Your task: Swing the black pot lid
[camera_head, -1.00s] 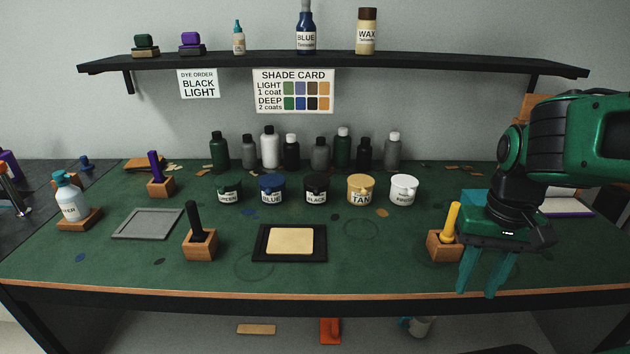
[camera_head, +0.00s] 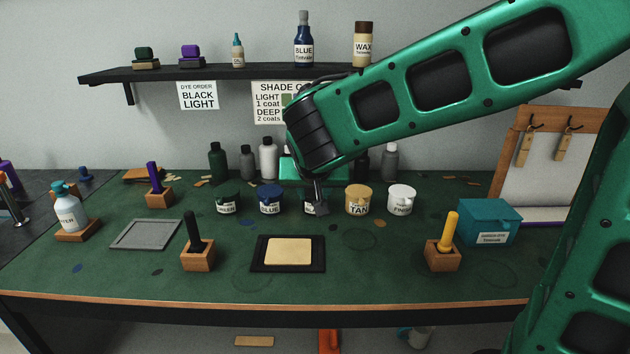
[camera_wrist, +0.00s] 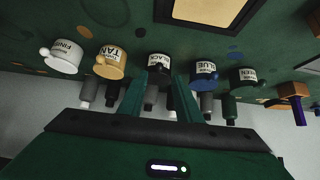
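The black pot (camera_head: 308,207), labelled BLACK, stands in the row of pots and is partly hidden by a dark part at the end of my arm. It also shows upside down in the wrist view (camera_wrist: 158,62), where its dark lid appears closed. My gripper (camera_wrist: 164,84) has its two teal fingers spread apart and nothing between them that I can see it holding. The fingertips point toward the black pot; I cannot tell whether they touch it. In the head view my arm hides most of the gripper.
The blue pot (camera_head: 269,199) and tan pot (camera_head: 358,200) flank the black pot closely. Several bottles (camera_head: 268,158) stand behind. In front lies a tan piece on a black board (camera_head: 261,265). A yellow-handled tool (camera_head: 450,228) stands in a wooden block at right.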

